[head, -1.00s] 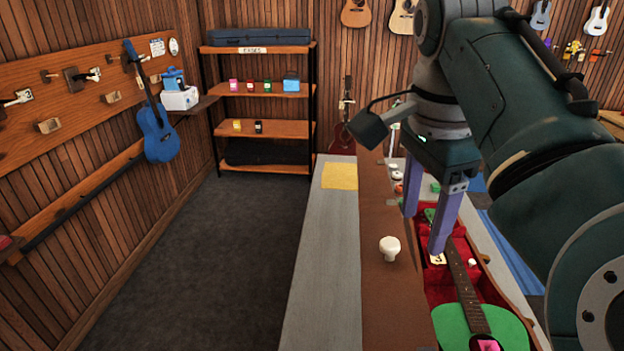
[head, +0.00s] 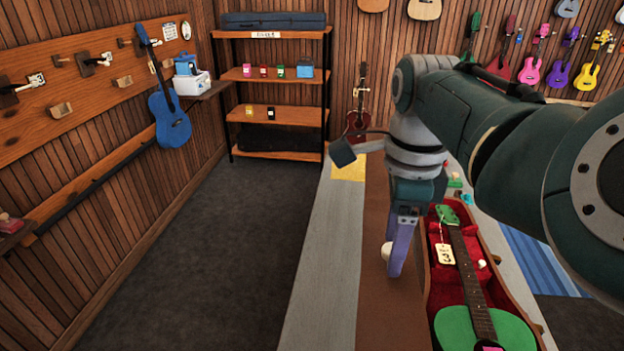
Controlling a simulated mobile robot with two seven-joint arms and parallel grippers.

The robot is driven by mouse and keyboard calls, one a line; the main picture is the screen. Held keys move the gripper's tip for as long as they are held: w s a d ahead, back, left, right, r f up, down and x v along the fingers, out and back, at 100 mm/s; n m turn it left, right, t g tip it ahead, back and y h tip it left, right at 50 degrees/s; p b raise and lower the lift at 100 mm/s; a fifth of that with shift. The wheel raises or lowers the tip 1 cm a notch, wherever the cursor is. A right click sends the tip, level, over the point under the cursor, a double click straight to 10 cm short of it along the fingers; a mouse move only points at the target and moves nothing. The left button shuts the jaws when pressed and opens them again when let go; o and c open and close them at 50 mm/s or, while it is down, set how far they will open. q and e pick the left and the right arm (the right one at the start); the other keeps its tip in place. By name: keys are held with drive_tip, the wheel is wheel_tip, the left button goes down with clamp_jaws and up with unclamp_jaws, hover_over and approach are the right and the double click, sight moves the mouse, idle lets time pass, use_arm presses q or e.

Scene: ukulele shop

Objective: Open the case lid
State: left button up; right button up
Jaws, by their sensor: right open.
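The case (head: 515,285) stands at the right of the counter with its red-lined inside exposed. A green ukulele (head: 455,328) with a white "3" tag (head: 445,254) lies in it. A flat brown panel (head: 382,318) runs along the case's left side; I cannot tell whether it is the lid. A white knob (head: 386,252) on this panel is partly hidden behind my right gripper (head: 394,268). The right gripper is open and points down over the panel, seen nearly edge-on, with purple fingers. Whether it touches the knob is unclear. My left gripper is out of view.
The grey counter (head: 318,300) has a clear strip at left, with a yellow cloth (head: 348,167) at its far end. Shelves (head: 270,115) stand at the back. Ukuleles hang on the back wall. The floor at left is clear.

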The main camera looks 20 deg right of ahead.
drive_tip(key=shift+f, duration=0.1)
clamp_jaws()
idle(0.5)
idle(0.9)
